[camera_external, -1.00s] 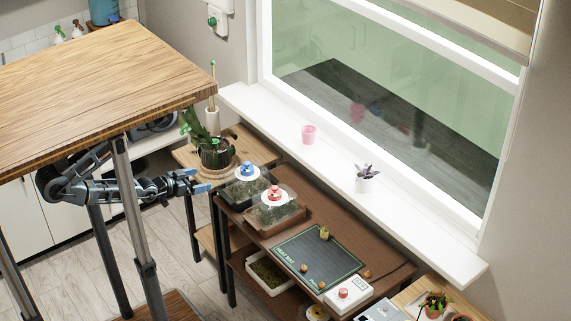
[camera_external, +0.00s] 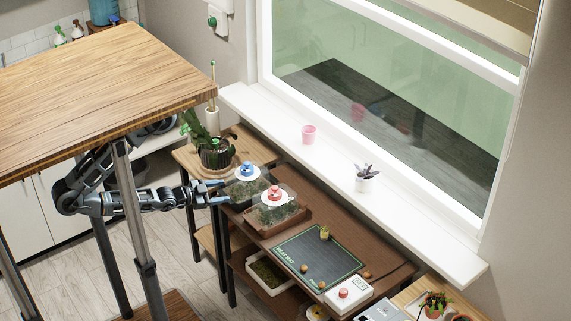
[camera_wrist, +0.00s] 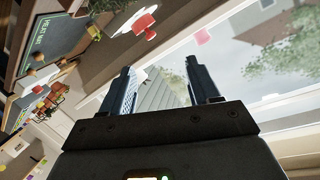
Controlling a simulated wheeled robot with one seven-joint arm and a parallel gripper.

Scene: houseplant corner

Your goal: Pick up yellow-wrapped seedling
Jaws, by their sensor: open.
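A small green seedling with a yellowish wrap (camera_external: 324,233) stands upright on the dark heat mat (camera_external: 305,262), near its back edge. My gripper (camera_external: 221,192) is open and empty at the left end of the brown shelf, beside the blue-knobbed tray, well left of the seedling. In the wrist view my two fingers (camera_wrist: 159,78) stand apart with nothing between them.
Two domed trays, one with a blue knob (camera_external: 247,170) and one with a red knob (camera_external: 273,193), stand between my gripper and the mat. A wooden tabletop (camera_external: 110,85) overhangs my arm. A potted plant (camera_external: 215,153) stands behind my gripper.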

